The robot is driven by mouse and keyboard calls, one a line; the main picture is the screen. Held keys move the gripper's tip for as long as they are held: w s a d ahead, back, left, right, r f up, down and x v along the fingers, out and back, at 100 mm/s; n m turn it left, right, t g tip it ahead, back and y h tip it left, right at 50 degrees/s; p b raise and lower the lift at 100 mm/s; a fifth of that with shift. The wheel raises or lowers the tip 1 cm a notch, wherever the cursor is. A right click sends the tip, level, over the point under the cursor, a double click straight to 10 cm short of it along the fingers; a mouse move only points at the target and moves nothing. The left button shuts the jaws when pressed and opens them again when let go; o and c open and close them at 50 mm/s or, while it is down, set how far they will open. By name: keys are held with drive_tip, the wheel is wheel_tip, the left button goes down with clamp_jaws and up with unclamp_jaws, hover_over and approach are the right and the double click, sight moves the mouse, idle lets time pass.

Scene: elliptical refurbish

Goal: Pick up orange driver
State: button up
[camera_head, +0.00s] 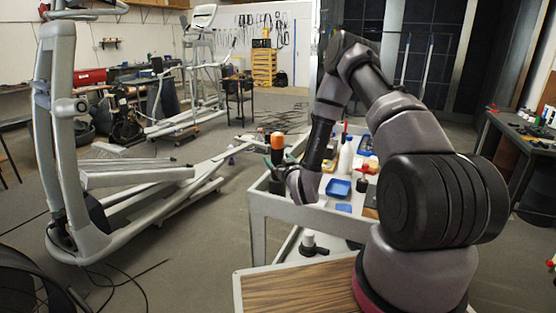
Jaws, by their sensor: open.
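An orange-topped dark object (277,141) stands upright at the left end of the grey cart (257,203). It looks like the orange driver, but it is too small to be sure. My arm reaches down over the cart from the right. My gripper (272,168) is at the cart's left end, just in front of the orange-topped object, and looks open. The gripper overlaps the object's lower part in this view. I cannot tell whether they touch.
On the cart are a white bottle (345,157), a blue tray (338,188) and several small items. A wood-topped surface (300,290) lies in front. An elliptical machine (75,150) stands at left. A dark workbench (520,140) is at right. Grey floor is open behind the cart.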

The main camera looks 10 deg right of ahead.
drive_tip(key=w, duration=0.5)
drive_tip(key=shift+w+a+f, duration=0.15)
drive_tip(key=shift+a, duration=0.05)
clamp_jaws()
